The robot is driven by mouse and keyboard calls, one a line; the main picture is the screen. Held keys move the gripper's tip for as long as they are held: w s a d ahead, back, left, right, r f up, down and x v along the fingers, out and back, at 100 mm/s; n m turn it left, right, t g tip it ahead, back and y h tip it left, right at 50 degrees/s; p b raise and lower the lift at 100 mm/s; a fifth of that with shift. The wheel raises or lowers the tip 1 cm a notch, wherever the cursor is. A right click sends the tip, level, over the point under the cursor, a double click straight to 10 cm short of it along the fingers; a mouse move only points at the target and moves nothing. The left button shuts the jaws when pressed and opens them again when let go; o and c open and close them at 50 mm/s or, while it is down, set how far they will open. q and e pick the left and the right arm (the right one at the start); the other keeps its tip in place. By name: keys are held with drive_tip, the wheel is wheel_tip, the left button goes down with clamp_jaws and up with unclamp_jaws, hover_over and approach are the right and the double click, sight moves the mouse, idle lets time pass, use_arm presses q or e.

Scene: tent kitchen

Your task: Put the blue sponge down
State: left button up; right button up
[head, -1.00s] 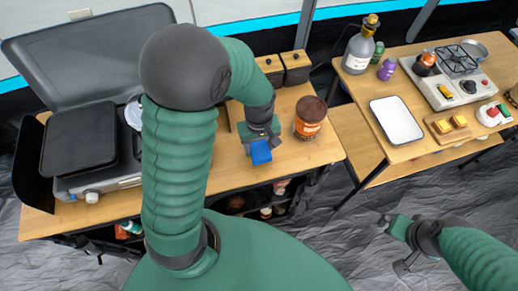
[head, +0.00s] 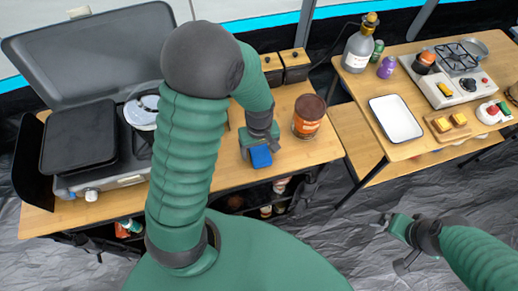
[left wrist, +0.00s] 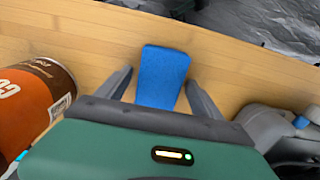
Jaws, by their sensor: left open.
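The blue sponge (head: 261,156) is at the front part of the wooden table, just left of the brown can. In the left wrist view the sponge (left wrist: 163,77) lies on the wood between my left gripper's two fingers, with a gap on each side. My left gripper (head: 260,150) is open around it; it also shows in the left wrist view (left wrist: 162,85). The sponge's near end is hidden behind the gripper body. My right gripper (head: 392,243) hangs over the grey floor at the lower right, apart from any table; its fingers look spread.
A brown-orange can (head: 308,116) stands close to the right of my left gripper. A stove with a griddle (head: 80,140) is at left. A white tray (head: 396,119) lies on the right table.

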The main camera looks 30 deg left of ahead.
sight(259, 151)
use_arm(q)
wheel_tip(259, 151, up, 12)
drive_tip(key=p, duration=0.1)
drive_tip(key=s+d+f+m+t, duration=0.2)
drive_tip(key=s+d+m, duration=0.2)
drive_tip(key=m, duration=0.6)
drive_tip(key=shift+s+d+t, duration=0.2)
drive_tip(key=shift+d+t, duration=0.1)
drive_tip(key=shift+w+f, duration=0.1)
drive_tip(key=shift+w, duration=0.05)
idle(0.3)
